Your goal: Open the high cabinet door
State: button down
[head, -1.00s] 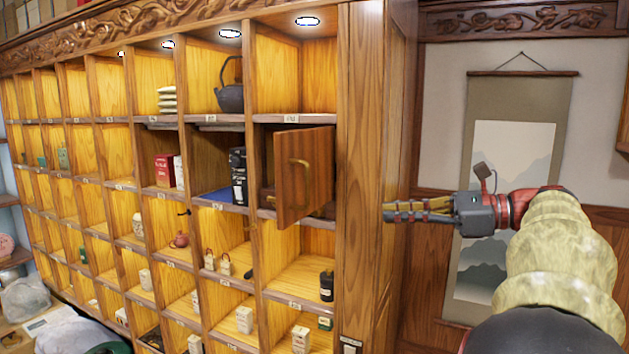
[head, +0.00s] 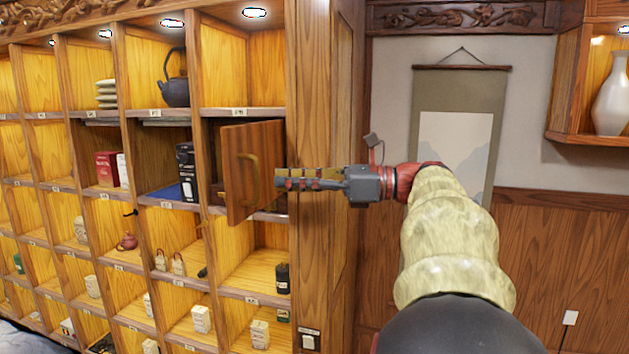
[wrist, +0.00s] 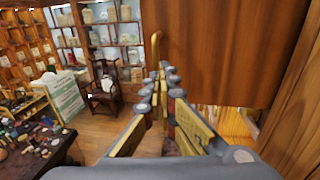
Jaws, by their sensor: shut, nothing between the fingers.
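The high cabinet door (head: 262,170) is a small brown wooden panel with a curved brass handle (head: 248,172). It stands partly open, swung out from its compartment in the upper right of the shelving. My gripper (head: 280,179) is shut and empty, pointing left, with its fingertips at the door's right edge in the head view. In the wrist view the door (wrist: 225,50) fills the upper right, its handle (wrist: 155,48) shows at its left edge, and my gripper (wrist: 166,72) points toward it from below. I cannot tell whether the fingers touch the door.
The wooden shelving (head: 312,100) holds a black teapot (head: 174,80), a red box (head: 107,169) and several small packages. A hanging scroll (head: 458,120) is on the wall to the right. A white vase (head: 612,92) stands on a right-hand shelf. The wrist view shows a chair (wrist: 104,90) and open floor.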

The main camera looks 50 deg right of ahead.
aim_at(257, 194)
jog(key=shift+x, duration=1.3)
jog(key=shift+w+a+r+m+t+h+p, duration=0.2)
jog(key=shift+w+a+m+t+h+p, duration=0.35)
jog(key=shift+w+a+h+p, duration=0.4)
jog(key=shift+w+a, duration=0.2)
jog(key=shift+w, duration=0.35)
jog(key=shift+w+f, duration=0.15)
jog(key=shift+w, duration=0.05)
jog(key=shift+d, duration=0.15)
jog(key=shift+s, duration=0.1)
